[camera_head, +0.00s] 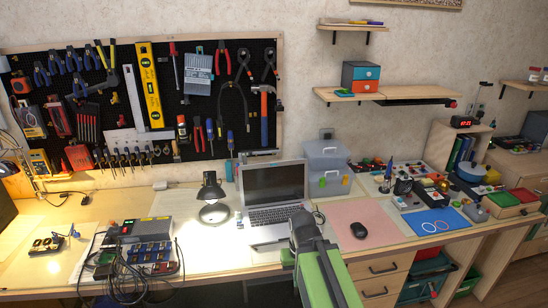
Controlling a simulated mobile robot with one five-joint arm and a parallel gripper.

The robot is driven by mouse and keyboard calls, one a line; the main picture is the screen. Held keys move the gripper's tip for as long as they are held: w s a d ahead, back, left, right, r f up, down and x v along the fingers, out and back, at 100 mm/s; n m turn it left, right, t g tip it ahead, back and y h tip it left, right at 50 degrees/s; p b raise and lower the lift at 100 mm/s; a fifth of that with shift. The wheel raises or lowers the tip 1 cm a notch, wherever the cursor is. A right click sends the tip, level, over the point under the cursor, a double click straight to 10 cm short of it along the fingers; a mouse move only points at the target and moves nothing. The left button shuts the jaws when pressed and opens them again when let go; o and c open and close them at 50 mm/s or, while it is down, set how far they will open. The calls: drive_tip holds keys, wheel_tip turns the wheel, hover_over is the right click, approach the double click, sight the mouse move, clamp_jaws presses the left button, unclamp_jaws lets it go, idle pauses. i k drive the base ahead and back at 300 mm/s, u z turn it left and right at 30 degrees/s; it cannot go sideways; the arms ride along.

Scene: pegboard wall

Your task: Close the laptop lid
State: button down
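The laptop (274,195) stands open on the workbench, a little right of the picture's middle. Its dark screen, in a silver frame, is raised upright and faces the front. Its keyboard base (270,216) lies flat on the bench. My arm, green and grey, reaches up from the bottom right of centre. Its dark end, my gripper (301,222), is at the front right of the laptop base and hides part of its front right corner. I cannot make out the fingers or whether it touches the laptop.
A black desk lamp (209,190) stands left of the laptop. A black mouse (359,230) lies on a pink mat (372,213) to the right. Electronics with cables (140,250) crowd the bench left. A pegboard (150,70) of tools hangs behind.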

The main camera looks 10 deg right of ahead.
sight(269, 184)
drive_tip(key=i, duration=0.95)
